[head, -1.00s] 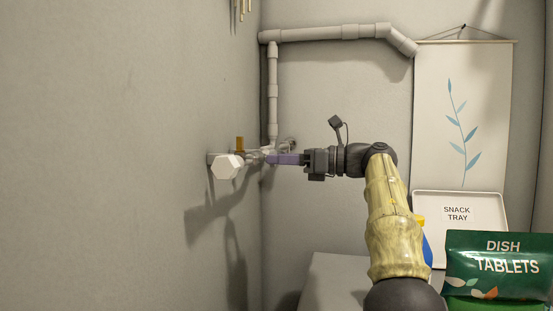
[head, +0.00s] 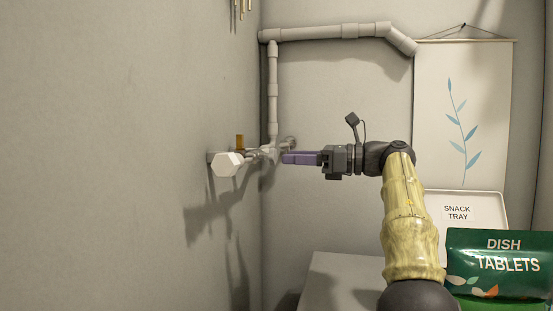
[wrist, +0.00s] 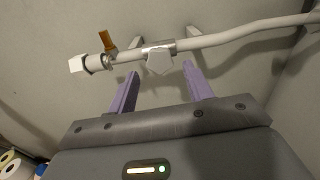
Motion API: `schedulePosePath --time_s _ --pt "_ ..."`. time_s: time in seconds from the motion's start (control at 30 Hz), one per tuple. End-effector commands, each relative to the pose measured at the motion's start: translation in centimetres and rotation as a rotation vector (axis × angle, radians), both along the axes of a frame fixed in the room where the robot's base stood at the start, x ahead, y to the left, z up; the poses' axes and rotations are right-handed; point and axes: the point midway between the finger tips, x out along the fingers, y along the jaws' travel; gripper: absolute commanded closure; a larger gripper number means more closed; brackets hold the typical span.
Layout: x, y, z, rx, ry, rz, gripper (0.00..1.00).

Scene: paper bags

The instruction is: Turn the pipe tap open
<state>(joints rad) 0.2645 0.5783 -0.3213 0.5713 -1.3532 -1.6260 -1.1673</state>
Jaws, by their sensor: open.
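A grey pipe fitting (head: 268,152) with a white hexagonal end (head: 226,164) and a small brass-orange lever (head: 239,142) runs along the left wall. In the wrist view the lever (wrist: 108,41) stands up from the pipe near its left end, and a pale angular knob (wrist: 159,61) sits on a metal collar farther right. My gripper (head: 284,157) points left at the pipe with purple fingers. In the wrist view its fingers (wrist: 160,74) are spread and empty. The knob appears between and beyond their tips. The lever is left of the left finger.
Pipework (head: 340,32) climbs the corner and runs along the back wall. A snack tray (head: 484,225) and a green dish tablets bag (head: 500,262) stand at lower right. A grey surface (head: 330,275) lies below the arm. Space between gripper and left wall is otherwise clear.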

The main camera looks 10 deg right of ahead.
Motion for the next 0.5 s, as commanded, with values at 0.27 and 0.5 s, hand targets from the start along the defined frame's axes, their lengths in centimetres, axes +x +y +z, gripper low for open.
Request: schedulePosePath --time_s 0.27,0.5 --pt "-0.9 -2.2 0.0 0.0 0.0 0.0 0.49" --pt "-0.9 -2.2 0.0 0.0 0.0 0.001 0.49"
